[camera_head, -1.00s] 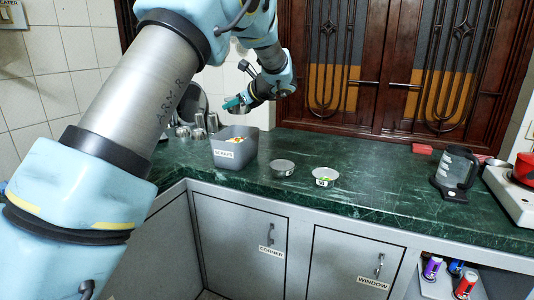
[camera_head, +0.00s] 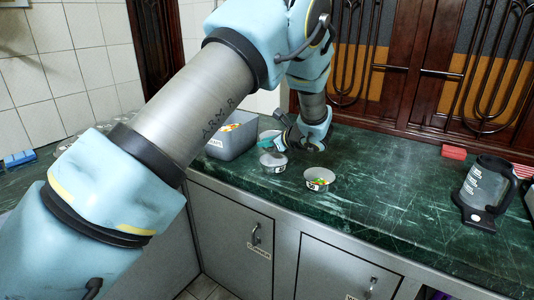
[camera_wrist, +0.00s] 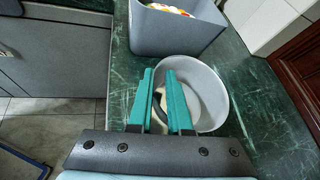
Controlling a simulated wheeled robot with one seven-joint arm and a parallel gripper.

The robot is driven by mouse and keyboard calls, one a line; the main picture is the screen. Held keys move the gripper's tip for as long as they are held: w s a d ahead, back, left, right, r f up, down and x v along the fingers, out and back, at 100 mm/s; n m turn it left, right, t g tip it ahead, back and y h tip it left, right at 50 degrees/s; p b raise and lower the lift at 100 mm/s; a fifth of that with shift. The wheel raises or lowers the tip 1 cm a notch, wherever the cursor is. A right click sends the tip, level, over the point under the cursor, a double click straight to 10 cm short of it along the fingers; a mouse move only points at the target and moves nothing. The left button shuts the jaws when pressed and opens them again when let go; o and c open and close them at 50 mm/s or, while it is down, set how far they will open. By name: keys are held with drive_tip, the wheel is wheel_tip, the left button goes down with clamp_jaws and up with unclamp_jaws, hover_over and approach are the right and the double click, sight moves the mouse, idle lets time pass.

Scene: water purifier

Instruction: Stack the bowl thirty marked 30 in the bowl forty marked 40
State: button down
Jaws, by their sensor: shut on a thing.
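My gripper (camera_head: 267,145) is low over the counter beside the grey bin. It is shut on the rim of a light grey bowl (camera_head: 267,134). In the wrist view the teal fingers (camera_wrist: 159,75) reach over this bowl's left side, and the bowl (camera_wrist: 214,95) looks empty; its marking is hidden. A second small grey bowl (camera_head: 273,163) stands on the counter just in front of the gripper. A third bowl (camera_head: 320,180), with green and coloured bits inside and a label too small to read, stands to its right. I cannot tell which bowls are 30 and 40.
The grey bin (camera_head: 232,145) with food scraps stands left of the gripper, close to the held bowl in the wrist view. The green counter (camera_head: 400,190) between is clear.

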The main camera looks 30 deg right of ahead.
wheel_tip(320, 180, down, 4)
drive_tip(key=shift+f+p, duration=0.1)
drive_tip(key=shift+p, duration=0.4)
drive_tip(key=shift+f+b, duration=0.65)
drive_tip(key=shift+b, duration=0.05)
drive_tip(key=c, duration=0.8)
unclamp_jaws()
drive_tip(key=shift+r, duration=0.1)
drive_tip(key=shift+c, duration=0.2)
drive_tip(key=shift+r+p, duration=0.5)
drive_tip(key=shift+p, duration=0.05)
drive_tip(key=b+v, duration=0.2)
drive_tip(key=v, duration=1)
drive_tip(key=shift+b, duration=0.35)
